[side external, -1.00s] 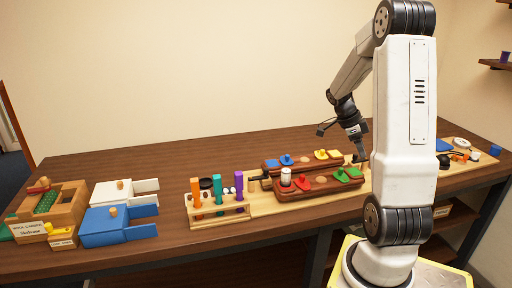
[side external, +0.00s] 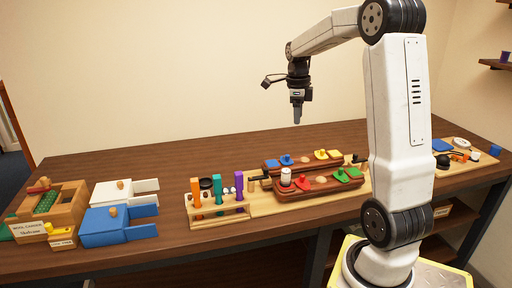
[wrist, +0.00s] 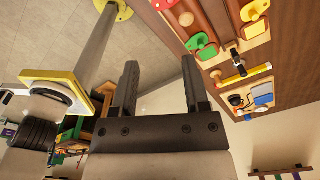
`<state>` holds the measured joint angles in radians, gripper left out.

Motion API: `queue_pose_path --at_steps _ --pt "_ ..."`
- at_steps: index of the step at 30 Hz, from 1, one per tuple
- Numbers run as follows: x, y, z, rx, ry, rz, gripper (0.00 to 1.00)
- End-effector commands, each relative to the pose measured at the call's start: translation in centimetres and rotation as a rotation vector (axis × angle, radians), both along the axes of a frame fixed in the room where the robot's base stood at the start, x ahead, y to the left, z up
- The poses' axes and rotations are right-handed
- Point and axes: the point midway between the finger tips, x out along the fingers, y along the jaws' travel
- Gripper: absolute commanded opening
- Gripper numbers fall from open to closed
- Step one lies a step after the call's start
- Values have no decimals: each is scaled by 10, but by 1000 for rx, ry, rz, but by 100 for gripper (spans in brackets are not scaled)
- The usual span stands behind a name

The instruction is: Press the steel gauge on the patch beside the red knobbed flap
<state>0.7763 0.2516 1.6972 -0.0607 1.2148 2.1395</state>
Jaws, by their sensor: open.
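The red knobbed flap (side external: 303,183) lies on the front dark-red wooden bar. A round pale patch (side external: 320,180) shows just to its right on the same bar. A short pale cylinder (side external: 286,177), seemingly the steel gauge, stands upright at the bar's left end, left of the red flap. My gripper (side external: 297,118) hangs high above the bars, pointing down, apart from everything. In the wrist view, its two dark fingers (wrist: 160,62) are spread with nothing between them.
A rear bar carries a blue flap (side external: 287,160) and a yellow flap (side external: 334,154). A green flap (side external: 341,175) is right of the patch. A rack with coloured tubes (side external: 217,187) stands left, beyond it blue and white boxes (side external: 119,226). The table behind is clear.

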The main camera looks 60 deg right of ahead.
Motion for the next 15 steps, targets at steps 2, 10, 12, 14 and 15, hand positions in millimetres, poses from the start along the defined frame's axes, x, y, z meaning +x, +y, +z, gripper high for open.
queue_pose_path --at_steps 2,10,12,14,15 --pt "11 6 7 10 -27 8 59" --pt "22 14 14 26 -55 15 59" --pt "21 14 14 25 -55 15 59" --pt "21 13 14 25 -55 14 59" --pt "21 13 14 25 -55 14 59"
